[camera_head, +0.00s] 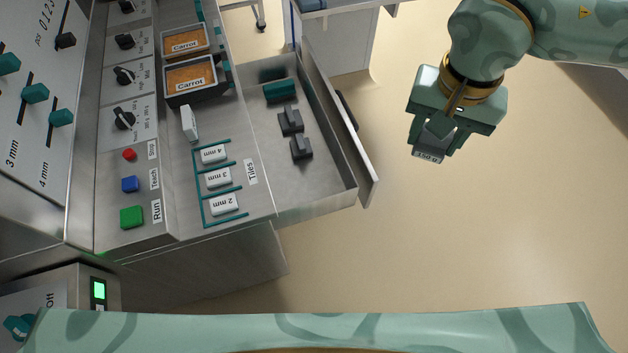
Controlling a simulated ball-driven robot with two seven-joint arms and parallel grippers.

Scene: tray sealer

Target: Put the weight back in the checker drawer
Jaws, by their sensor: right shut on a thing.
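The weight (428,157) is a small grey block with a printed label that seems to read 150 g. My right gripper (436,140) is shut on it and holds it at the upper right, with the floor behind it. The drawer (310,200) is pulled open from the machine, left of my right gripper. Inside it lie a teal block (280,90) and two dark grey holders (290,121). The gripper and weight are apart from the drawer, beyond its front panel (345,130). My left gripper is not in view.
The machine top holds two carrot trays (190,75), a white upright piece (189,124) and a teal rack (204,209) of tiles marked 2, 3 and 4 mm. Knobs and buttons (131,216) line the panel. Floor right of the drawer is clear.

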